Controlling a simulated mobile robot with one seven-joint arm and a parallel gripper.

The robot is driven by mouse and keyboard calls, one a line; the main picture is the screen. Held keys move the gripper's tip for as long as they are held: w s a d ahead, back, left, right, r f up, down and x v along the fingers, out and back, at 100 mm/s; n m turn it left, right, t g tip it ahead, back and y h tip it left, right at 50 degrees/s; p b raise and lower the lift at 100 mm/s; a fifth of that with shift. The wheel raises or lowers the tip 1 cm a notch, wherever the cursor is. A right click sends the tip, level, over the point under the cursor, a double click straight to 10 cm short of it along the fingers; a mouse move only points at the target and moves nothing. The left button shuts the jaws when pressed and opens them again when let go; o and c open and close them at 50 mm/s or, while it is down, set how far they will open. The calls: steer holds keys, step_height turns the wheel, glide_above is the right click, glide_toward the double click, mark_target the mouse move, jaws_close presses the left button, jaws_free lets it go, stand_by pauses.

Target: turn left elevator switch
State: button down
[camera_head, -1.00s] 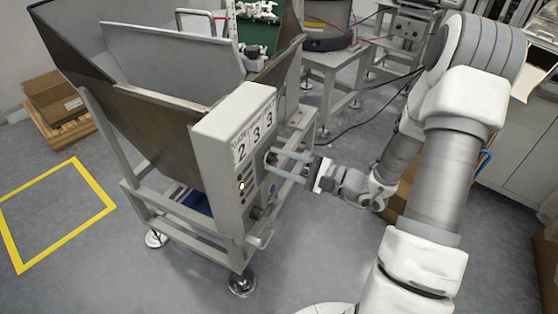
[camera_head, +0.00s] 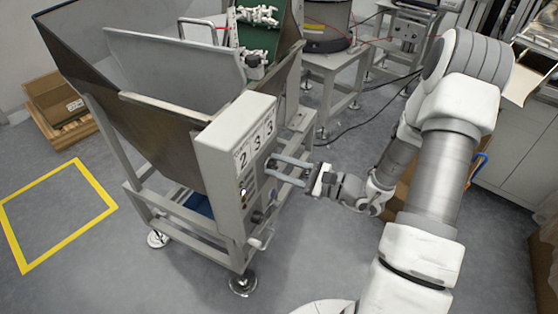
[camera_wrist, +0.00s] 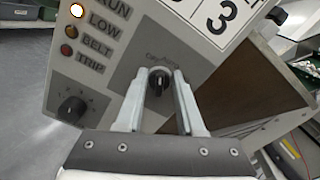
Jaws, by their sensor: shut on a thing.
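The elevator control box (camera_head: 236,135) is a grey cabinet with a number display, fixed to the side of the hopper frame. In the wrist view, a black rotary switch (camera_wrist: 158,80) sits on a dark grey plate with small lettering above it. My gripper (camera_head: 270,167) reaches the box face from the right. In the wrist view its two pale fingers (camera_wrist: 158,75) stand on either side of the switch and are shut on it. The knob's handle points roughly along the fingers. In the head view the switch is hidden or too small to make out.
Another black knob (camera_wrist: 72,108) with numbers around it is on the same panel, below the lamps RUN, LOW, BELT and TRIP. A metal hopper (camera_head: 170,65) stands behind the box. Open floor with a yellow square (camera_head: 20,268) is at left.

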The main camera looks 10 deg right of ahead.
steer(key=m+p, duration=0.6)
steer(key=m, duration=0.1)
steer(key=shift+w+d+r, duration=0.2)
steer(key=m+p, duration=0.1)
steer(key=m, duration=0.1)
steer(key=m+p, duration=0.2)
steer(key=shift+w+d+f+m, duration=0.1)
steer(key=shift+w+m, duration=0.05)
steer(key=shift+m, duration=0.25)
steer(key=shift+f+m+p, duration=0.2)
steer(key=shift+m+p, duration=0.8)
steer(key=shift+m, duration=0.4)
steer(key=shift+f, duration=0.1)
steer(key=c, duration=0.5)
jaws_free()
steer(key=shift+c, duration=0.2)
steer(key=shift+d, duration=0.1)
